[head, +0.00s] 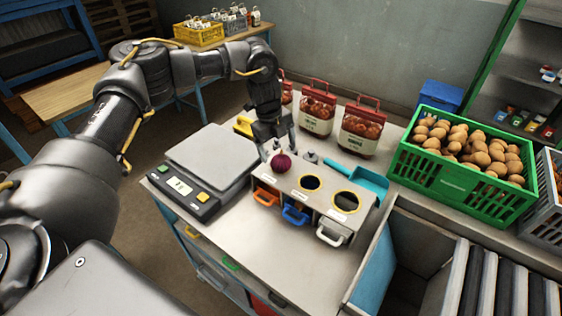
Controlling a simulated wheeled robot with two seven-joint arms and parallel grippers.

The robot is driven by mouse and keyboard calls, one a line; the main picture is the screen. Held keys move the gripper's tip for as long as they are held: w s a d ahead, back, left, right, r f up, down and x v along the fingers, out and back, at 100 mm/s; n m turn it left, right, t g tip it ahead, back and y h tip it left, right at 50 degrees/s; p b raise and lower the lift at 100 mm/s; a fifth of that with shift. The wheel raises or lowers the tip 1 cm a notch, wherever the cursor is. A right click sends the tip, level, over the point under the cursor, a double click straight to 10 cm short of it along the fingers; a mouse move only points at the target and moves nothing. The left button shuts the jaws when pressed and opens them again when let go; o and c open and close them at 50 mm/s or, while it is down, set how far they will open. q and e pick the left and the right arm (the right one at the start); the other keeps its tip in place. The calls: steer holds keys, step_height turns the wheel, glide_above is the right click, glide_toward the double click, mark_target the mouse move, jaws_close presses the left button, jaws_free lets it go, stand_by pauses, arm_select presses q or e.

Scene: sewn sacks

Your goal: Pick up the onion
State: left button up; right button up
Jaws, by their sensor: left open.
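The onion (281,163) is a small dark red ball at the left end of a grey box (329,182). Two round yellow-rimmed holes show in the box top to its right. The onion seems to sit over or in a third opening, but I cannot tell how deep. My left gripper (277,152) points down just above and behind the onion, with its fingers apart. I cannot tell whether a finger touches the onion. My right gripper is out of view.
A scale (208,164) stands left of the box. A blue scoop (362,180) lies behind the box. Red-topped sacks (361,129) stand at the back. A green crate of potatoes (459,187) is at right. Orange, blue and white handles stick out of the box front.

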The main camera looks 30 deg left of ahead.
mark_target(279, 155)
arm_select(q)
steer(key=f+p, duration=0.2)
steer(key=f, duration=0.1)
steer(key=f+p, duration=0.1)
steer(key=shift+d+f, duration=0.15)
steer(key=shift+d, duration=0.1)
steer(key=shift+f, duration=0.4)
steer(key=shift+d, duration=0.1)
steer(key=shift+c, duration=0.3)
steer(key=c, duration=1.2)
steer(key=shift+o, duration=0.2)
steer(key=shift+w+r, duration=0.1)
